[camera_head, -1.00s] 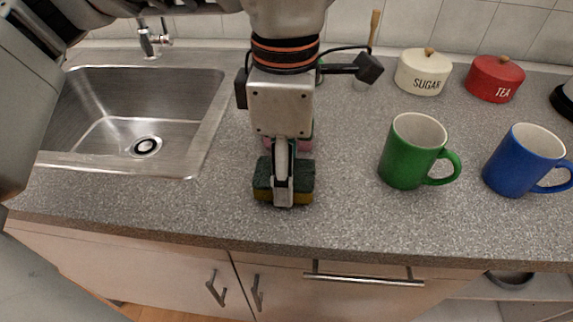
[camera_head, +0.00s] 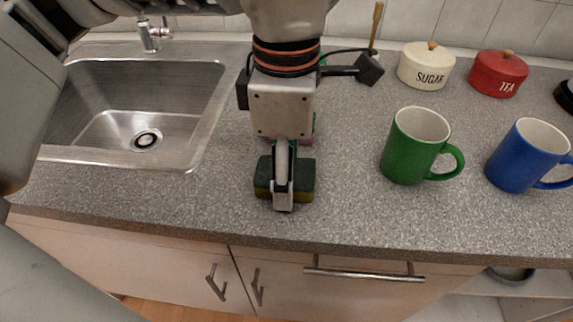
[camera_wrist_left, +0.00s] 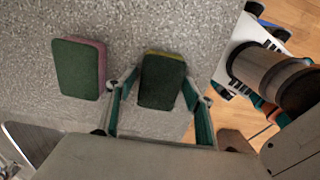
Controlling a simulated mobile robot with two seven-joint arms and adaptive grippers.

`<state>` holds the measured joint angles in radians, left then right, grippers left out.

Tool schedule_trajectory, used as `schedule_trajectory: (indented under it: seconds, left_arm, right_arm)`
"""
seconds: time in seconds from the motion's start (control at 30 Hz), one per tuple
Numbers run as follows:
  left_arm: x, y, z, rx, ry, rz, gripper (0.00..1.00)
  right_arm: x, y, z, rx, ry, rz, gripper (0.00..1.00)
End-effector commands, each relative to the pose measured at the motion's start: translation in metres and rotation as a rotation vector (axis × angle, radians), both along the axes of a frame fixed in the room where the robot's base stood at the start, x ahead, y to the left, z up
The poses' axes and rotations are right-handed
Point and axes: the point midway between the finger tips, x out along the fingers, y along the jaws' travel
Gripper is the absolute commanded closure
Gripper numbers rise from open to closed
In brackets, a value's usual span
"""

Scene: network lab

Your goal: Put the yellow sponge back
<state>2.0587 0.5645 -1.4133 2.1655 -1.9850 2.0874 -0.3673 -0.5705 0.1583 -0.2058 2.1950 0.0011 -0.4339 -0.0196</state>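The yellow sponge (camera_head: 304,182) has a dark green top and lies on the counter near its front edge. In the left wrist view the sponge (camera_wrist_left: 162,82) shows its green face and a thin yellow edge. My left gripper (camera_head: 283,200) points down at it, and one finger hides its middle in the head view. In the left wrist view the two fingers of the left gripper (camera_wrist_left: 160,88) stand apart, one on each side of the sponge. I cannot tell whether they touch it. My right gripper is not in view.
A pink sponge with a green face (camera_wrist_left: 78,68) lies beside the yellow one, mostly hidden behind my gripper in the head view. A sink (camera_head: 130,165) is left. A green mug (camera_head: 408,150), a blue mug (camera_head: 520,160) and sugar (camera_head: 424,68) and tea (camera_head: 496,76) jars stand right.

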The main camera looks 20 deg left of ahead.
Motion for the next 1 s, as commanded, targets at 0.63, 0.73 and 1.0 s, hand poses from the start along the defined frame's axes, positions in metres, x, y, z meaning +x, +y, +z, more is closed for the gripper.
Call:
schedule_trajectory:
  seconds: [0.63,0.73,1.0]
  left_arm:
    - [0.001,0.000,0.039,-0.001,-0.005,0.001,0.42]
    - [0.001,-0.001,0.061,-0.001,-0.007,0.002,0.42]
    - [0.001,0.000,0.106,-0.001,-0.003,0.001,0.42]
  right_arm:
    - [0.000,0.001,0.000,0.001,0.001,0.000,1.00]
    - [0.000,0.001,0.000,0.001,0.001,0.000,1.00]
    - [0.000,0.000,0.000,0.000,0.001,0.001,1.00]
